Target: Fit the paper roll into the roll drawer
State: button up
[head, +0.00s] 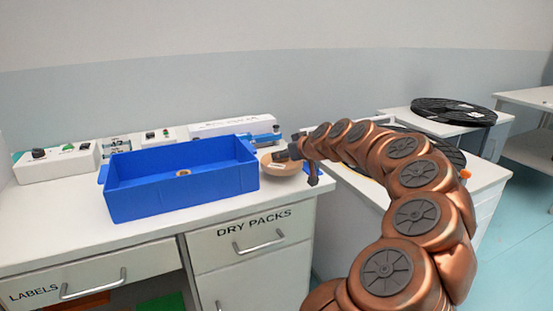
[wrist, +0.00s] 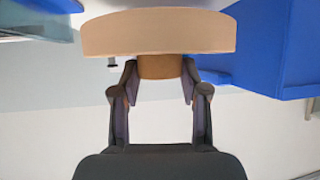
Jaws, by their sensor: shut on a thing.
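A tan round thing, which I take for the paper roll (head: 282,167), is at the right end of the bench, just right of the blue bin. In the wrist view the roll (wrist: 158,33) is a wide tan band with a narrower orange-brown part below it. My gripper (wrist: 160,82) has its two fingers on both sides of that narrower part. In the head view my gripper (head: 291,154) reaches the roll from the right and partly covers it. Whether the roll touches the bench is unclear. I cannot identify the roll drawer for certain; no drawer label names it.
A blue bin (head: 160,205) stands close left of the roll, with a small brown ring (head: 183,173) inside. White devices (head: 235,128) line the bench back. Drawers labelled LABELS (head: 95,285) and DRY PACKS (head: 258,241) are below. Black reels (head: 453,112) lie on tables at right.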

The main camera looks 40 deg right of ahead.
jog(key=w, duration=0.4)
jog(key=shift+d, duration=0.35)
jog(key=shift+f, duration=1.7)
jog(key=shift+f+b, duration=0.2)
jog(key=shift+b, duration=0.15)
jog(key=o, duration=1.3)
jog(key=shift+r, duration=0.15)
jog(key=shift+r+p, duration=0.15)
jog(key=shift+p, duration=0.25)
jog(key=v, duration=1.2)
